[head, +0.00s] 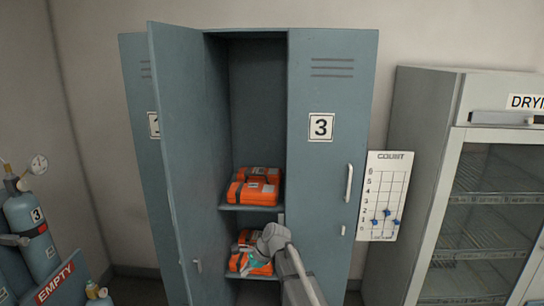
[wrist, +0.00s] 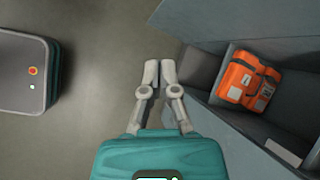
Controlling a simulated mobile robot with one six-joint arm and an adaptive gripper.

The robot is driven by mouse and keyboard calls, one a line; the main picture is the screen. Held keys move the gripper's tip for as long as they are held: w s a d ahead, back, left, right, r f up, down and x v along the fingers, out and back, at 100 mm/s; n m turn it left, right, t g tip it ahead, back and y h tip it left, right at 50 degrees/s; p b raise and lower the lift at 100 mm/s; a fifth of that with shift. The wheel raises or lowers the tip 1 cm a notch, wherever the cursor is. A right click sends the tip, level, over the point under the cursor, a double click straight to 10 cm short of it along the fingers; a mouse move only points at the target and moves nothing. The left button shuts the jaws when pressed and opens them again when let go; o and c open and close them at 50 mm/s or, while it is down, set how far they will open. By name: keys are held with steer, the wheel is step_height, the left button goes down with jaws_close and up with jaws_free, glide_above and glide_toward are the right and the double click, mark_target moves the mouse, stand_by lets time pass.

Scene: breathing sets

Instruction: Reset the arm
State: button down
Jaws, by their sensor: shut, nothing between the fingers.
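My gripper (wrist: 159,72) is in the middle of the wrist view, its two pale grey fingers together with nothing between them. The grey floor (wrist: 95,65) lies beyond and left of it, and the open locker is to its right. In the head view my arm reaches up from the lower edge in front of the open locker (head: 258,90). My arm partly covers the lower shelf there, and the fingertips cannot be made out.
Orange packs (head: 254,187) lie on the upper shelf, with more (head: 247,238) on the lower one. The open locker door (head: 180,130) stands out to the left. Locker 3 (head: 325,200) is shut. A drying cabinet (head: 450,150) stands right, gas cylinders (head: 27,222) left.

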steer(key=s+d+f+n+h, duration=0.1)
steer(key=s+d+n+h, duration=0.2)
steer(key=s+d+n, duration=0.4)
steer(key=s+d+f+n+h, duration=0.2)
steer(key=s+d+n, duration=0.4)
steer(key=s+d, duration=0.6)
steer(key=d+h, duration=0.1)
steer(key=d, duration=0.6)
steer(key=shift+s+d+n+g+h, duration=0.15)
steer(key=shift+s+n+g+h, duration=0.1)
steer(key=shift+n+g+h, duration=0.15)
steer(key=shift+w+f, duration=0.1)
steer(key=shift+w, duration=0.05)
